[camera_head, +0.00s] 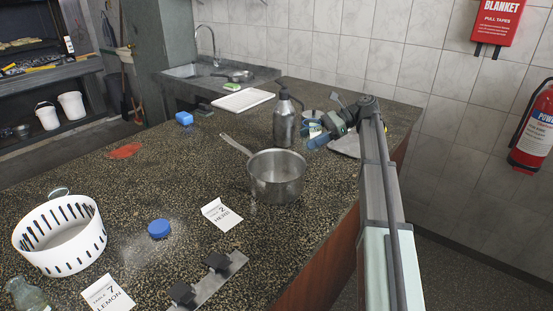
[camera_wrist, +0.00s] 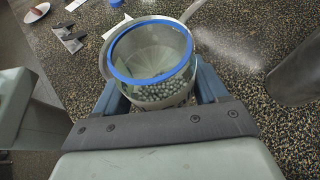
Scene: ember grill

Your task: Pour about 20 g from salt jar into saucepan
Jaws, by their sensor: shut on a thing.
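My gripper (camera_head: 322,138) is shut on the salt jar (camera_wrist: 158,92), a clear open jar with a blue rim. In the wrist view the jar sits between my fingers (camera_wrist: 155,88), with pale round grains inside at the near side. In the head view the jar (camera_head: 312,123) is small and partly hidden by my gripper, behind and right of the saucepan. The steel saucepan (camera_head: 277,178) stands on the counter, its handle pointing back left. In the wrist view its rim (camera_wrist: 104,62) shows behind the jar. I cannot tell the jar's exact tilt or see the pan's bottom clearly.
A metal bottle (camera_head: 284,122) stands close behind the saucepan. A blue lid (camera_head: 159,229), a herb card (camera_head: 222,214) and a white basket (camera_head: 60,243) lie to the left on the speckled counter (camera_head: 190,180). A metal bracket (camera_head: 213,283) lies near the front edge.

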